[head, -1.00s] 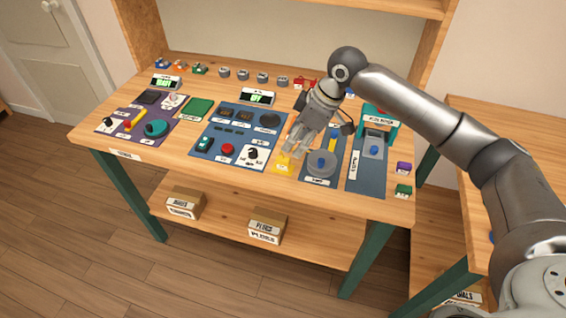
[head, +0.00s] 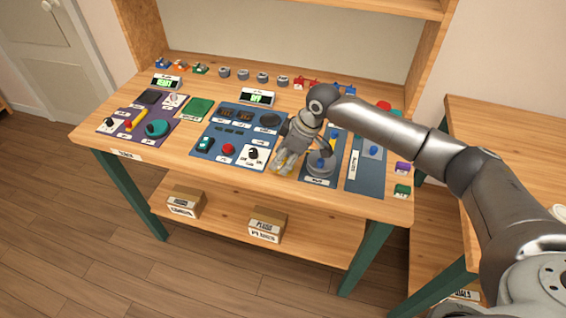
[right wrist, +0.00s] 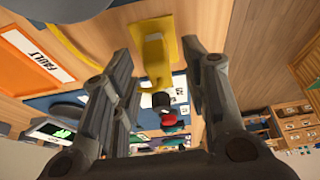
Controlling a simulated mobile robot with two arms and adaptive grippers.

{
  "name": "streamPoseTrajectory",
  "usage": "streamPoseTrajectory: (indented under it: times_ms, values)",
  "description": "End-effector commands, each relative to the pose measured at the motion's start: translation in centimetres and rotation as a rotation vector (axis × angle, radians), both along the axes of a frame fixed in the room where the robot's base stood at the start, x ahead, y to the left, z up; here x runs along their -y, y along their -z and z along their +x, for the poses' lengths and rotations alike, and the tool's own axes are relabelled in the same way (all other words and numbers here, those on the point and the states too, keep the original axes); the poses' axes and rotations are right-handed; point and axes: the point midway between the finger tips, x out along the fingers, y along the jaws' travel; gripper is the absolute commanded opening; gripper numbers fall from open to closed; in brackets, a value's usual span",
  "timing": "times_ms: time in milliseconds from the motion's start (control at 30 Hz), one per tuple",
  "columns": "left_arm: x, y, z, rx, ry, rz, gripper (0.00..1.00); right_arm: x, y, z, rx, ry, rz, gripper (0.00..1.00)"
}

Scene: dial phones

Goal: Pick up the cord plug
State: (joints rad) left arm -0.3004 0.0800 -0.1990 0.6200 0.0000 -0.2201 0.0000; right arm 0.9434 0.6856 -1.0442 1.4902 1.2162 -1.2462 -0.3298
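A yellow piece (right wrist: 156,50), which looks like the cord plug or its holder, shows between the fingers in the right wrist view. I see no clear contact. My left gripper is not in view.
Small coloured blocks (head: 403,168) sit at the right edge.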

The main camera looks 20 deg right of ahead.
Motion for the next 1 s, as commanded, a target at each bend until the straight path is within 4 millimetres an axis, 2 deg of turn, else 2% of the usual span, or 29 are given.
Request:
streamPoseTrajectory:
  times_ms: [33,300,567,733,900,1000]
  values:
    - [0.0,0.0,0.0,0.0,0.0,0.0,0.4,0.0,0.0,0.0,0.0,0.0,0.0,0.33]
    - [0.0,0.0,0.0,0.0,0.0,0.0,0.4,0.0,0.0,0.0,0.0,0.0,0.0,0.0]
    - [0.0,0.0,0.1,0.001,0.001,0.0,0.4,0.0,-0.1,0.0,0.0,0.0,0.0,0.0]
    - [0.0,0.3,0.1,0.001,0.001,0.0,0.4,0.0,-0.8,0.0,0.002,-0.001,0.0,0.0]
    - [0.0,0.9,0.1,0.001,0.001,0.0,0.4,0.0,-3.1,0.1,0.004,0.0,0.001,0.0]
    - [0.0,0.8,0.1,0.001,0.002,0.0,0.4,0.0,-4.6,-1.2,0.002,-0.003,0.001,0.0]
